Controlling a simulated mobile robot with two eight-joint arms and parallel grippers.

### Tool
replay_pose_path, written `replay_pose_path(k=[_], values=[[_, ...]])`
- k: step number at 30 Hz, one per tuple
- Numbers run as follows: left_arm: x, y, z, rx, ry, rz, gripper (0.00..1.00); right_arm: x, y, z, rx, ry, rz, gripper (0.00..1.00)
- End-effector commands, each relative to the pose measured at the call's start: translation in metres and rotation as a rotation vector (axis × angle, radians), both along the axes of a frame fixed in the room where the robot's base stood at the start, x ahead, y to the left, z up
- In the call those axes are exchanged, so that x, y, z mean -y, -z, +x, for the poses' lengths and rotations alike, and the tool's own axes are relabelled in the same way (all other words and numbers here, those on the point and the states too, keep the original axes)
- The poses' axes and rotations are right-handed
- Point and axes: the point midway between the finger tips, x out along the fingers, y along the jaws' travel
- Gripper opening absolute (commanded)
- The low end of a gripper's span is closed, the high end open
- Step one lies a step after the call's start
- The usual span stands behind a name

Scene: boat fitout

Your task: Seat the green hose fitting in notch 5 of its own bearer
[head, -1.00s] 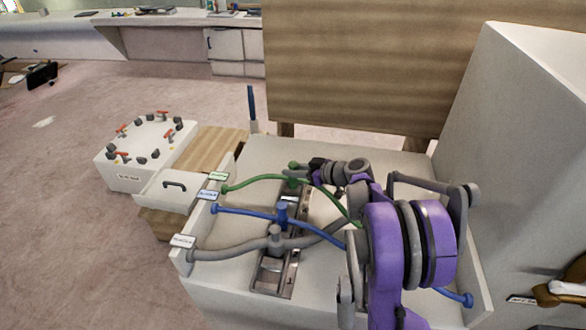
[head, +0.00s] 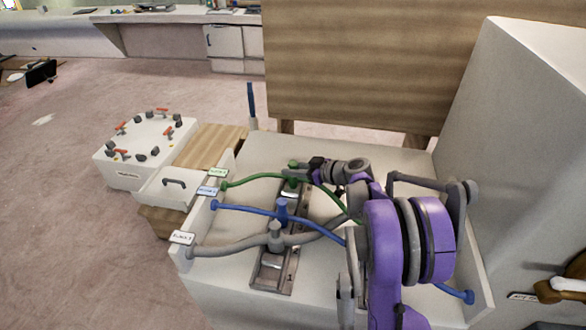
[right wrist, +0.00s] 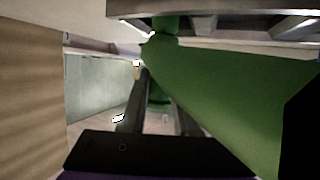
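The green hose fitting (head: 293,168) is at the far end of the bearer strip (head: 268,276), on a green hose (head: 255,180) that arches from the left wall toward my arm. My right gripper (head: 304,172) reaches it from the right. In the right wrist view, green fitting (right wrist: 158,92) fills the gap between the two fingers (right wrist: 158,110), so the gripper looks shut on it. Green hose covers much of that view. My arm and the hose hide the fitting's foot, so I cannot tell whether it sits in a notch. My left gripper is not in view.
A blue fitting (head: 282,211) and a grey fitting (head: 275,238) stand nearer on their hoses. Labels mark the tray's left wall (head: 186,258). A wooden panel (head: 350,70) rises behind, and a white block (head: 520,150) stands at right. A valve box (head: 145,145) is at left.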

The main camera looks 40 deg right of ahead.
Motion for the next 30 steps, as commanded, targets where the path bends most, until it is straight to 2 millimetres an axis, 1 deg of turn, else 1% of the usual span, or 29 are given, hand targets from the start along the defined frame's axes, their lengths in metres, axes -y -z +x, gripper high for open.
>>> replay_pose_path(k=[1, 3, 5, 13, 16, 20, 24, 27, 30], values=[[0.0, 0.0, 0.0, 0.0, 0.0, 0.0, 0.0, 0.0, 0.0, 0.0, 0.0, 0.0, 0.0, 0.4], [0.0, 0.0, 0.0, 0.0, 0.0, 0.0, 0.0, 0.0, -0.001, 0.0, 0.0, 0.0, 0.0, 0.52], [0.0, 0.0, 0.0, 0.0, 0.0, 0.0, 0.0, 0.0, -0.001, 0.0, 0.0, 0.0, 0.0, 0.62], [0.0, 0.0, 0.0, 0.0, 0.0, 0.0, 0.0, 0.0, -0.001, 0.0, -0.001, 0.0, 0.0, 0.62], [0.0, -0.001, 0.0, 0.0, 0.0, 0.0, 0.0, 0.002, -0.003, -0.006, 0.0, 0.001, 0.0, 0.62], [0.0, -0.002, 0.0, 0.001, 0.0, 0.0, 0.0, 0.008, -0.011, -0.023, 0.0, 0.003, 0.0, 0.62], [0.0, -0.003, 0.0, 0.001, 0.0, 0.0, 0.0, 0.013, -0.02, -0.044, 0.0, 0.003, -0.001, 0.62], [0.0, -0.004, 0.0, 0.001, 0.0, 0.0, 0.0, 0.017, -0.025, -0.056, 0.0, 0.002, -0.001, 0.62], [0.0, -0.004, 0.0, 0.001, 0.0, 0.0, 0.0, 0.019, -0.028, -0.064, 0.0, 0.002, 0.0, 0.62]])
